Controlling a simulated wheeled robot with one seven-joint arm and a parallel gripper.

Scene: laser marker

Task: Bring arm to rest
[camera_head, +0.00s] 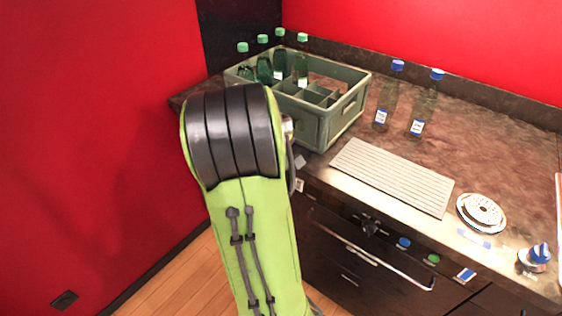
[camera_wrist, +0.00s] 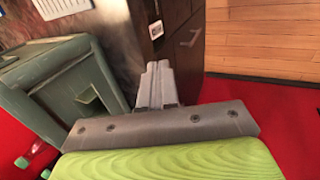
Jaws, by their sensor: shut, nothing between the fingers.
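My green arm with its dark ribbed joint fills the left middle of the head view. My gripper (camera_wrist: 158,72) shows in the wrist view, with its grey fingers together and nothing between them. It is beside the green crate (camera_wrist: 75,85), with dark cabinet fronts and the wooden floor beyond the fingertips. In the head view the gripper is mostly hidden behind the arm.
The crate (camera_head: 310,125) stands on the brown counter (camera_head: 470,125), holding several green-capped bottles. Two blue-capped bottles (camera_head: 386,98) (camera_head: 421,105), a ribbed tray (camera_head: 392,175) and a round white strainer (camera_head: 481,212) are to its right. Red walls bound the left and back.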

